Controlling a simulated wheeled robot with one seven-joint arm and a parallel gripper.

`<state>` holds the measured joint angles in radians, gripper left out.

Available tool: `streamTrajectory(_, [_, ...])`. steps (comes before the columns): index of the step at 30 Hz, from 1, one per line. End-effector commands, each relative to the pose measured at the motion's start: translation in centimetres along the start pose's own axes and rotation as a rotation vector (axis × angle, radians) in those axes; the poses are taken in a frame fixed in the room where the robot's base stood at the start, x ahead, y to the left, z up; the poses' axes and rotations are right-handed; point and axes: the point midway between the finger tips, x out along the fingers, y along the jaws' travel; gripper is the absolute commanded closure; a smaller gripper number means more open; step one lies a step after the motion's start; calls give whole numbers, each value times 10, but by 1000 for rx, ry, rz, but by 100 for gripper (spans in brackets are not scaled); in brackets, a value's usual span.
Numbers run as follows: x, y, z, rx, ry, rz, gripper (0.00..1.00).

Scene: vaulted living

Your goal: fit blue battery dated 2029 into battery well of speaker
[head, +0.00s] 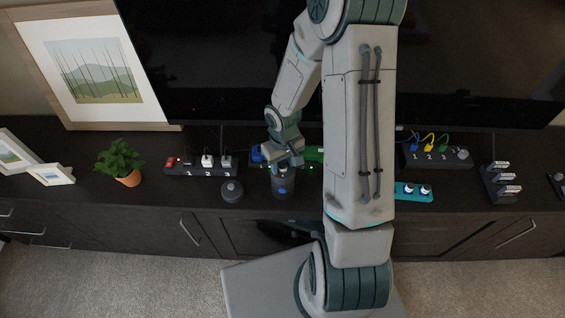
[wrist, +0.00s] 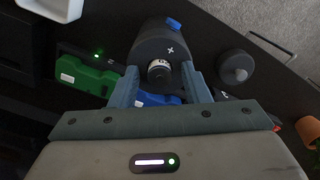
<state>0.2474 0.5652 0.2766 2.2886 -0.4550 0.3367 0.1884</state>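The speaker is a dark upright cylinder (head: 282,188) with a blue mark on its front, standing on the dark cabinet top under my gripper. In the wrist view the speaker (wrist: 150,42) shows a plus sign on its top and a round well. The round end of a battery with a pale rim (wrist: 159,70) shows at the well; its date cannot be read and its body colour is hidden. My gripper (wrist: 161,72) is open, with a finger on each side of that battery end and apparent gaps between. It also shows in the head view (head: 283,163).
A dark round knob-topped lid (head: 232,190) stands left of the speaker. Green (head: 314,155) and blue (head: 256,154) devices lie behind it. Numbered strips stand left (head: 202,171) and right (head: 436,156). A potted plant (head: 120,160) is farther left.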

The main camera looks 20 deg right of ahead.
Motion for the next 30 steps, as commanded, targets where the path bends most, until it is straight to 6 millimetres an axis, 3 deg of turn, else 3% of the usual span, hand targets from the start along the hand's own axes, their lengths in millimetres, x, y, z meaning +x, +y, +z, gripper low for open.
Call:
streamTrajectory(13, [-10, 1, 0, 2, 2, 1, 56])
streamTrajectory(30, [-106, 1, 0, 2, 3, 2, 56])
